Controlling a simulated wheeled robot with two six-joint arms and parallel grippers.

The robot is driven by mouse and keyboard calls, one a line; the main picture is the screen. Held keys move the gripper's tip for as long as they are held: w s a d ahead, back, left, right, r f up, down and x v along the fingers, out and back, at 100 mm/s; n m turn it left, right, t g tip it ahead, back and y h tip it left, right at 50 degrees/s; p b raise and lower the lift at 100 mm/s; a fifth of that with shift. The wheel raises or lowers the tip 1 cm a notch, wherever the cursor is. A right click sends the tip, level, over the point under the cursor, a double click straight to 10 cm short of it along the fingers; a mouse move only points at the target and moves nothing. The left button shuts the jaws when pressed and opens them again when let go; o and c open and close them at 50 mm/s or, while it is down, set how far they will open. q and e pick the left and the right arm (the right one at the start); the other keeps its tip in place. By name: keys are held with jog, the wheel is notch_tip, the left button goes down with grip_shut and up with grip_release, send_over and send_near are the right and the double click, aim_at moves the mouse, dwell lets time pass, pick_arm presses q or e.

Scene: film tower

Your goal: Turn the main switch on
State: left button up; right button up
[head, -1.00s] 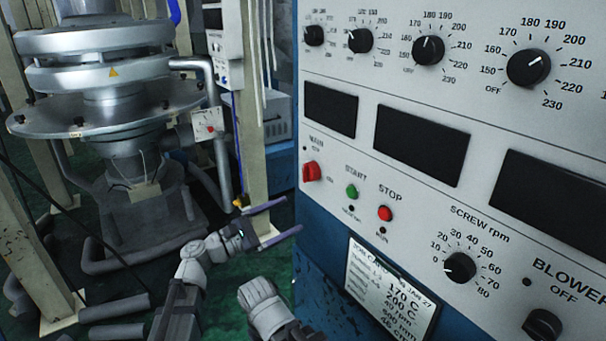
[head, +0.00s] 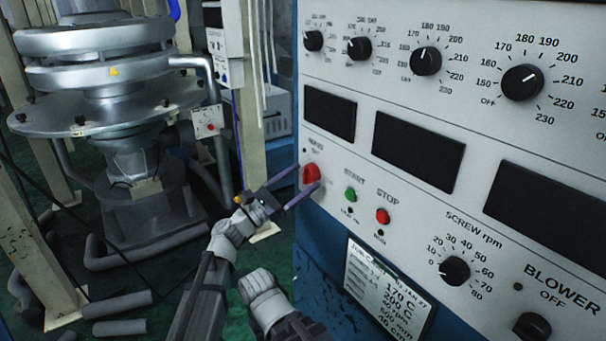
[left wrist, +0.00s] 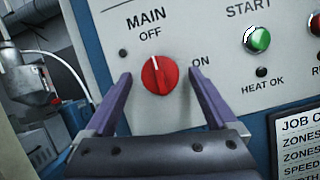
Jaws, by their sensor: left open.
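The main switch is a red rotary knob (head: 311,173) at the lower left of the white control panel. In the left wrist view the red knob (left wrist: 160,77) has its white pointer line up toward OFF; ON is marked to its right. My left gripper (head: 308,177) is open, its purple fingers reaching to the panel around the knob. In the left wrist view the fingers of the left gripper (left wrist: 160,76) stand on either side of the knob with gaps; no grip shows. My right gripper is not in view.
Right of the knob are the green START button (head: 350,194) and red STOP button (head: 383,216). The screw rpm dial (head: 455,270) and blower switch (head: 533,326) sit lower right. A job card (head: 388,290) is below. Metal machinery (head: 105,110) stands at left.

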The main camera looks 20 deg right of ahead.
pick_arm(q)
jog(key=shift+w+d+r, duration=0.15)
jog(key=shift+d+r, duration=0.05)
jog(key=shift+d, duration=0.25)
jog(key=c, duration=1.4)
jog(key=shift+o, duration=0.2)
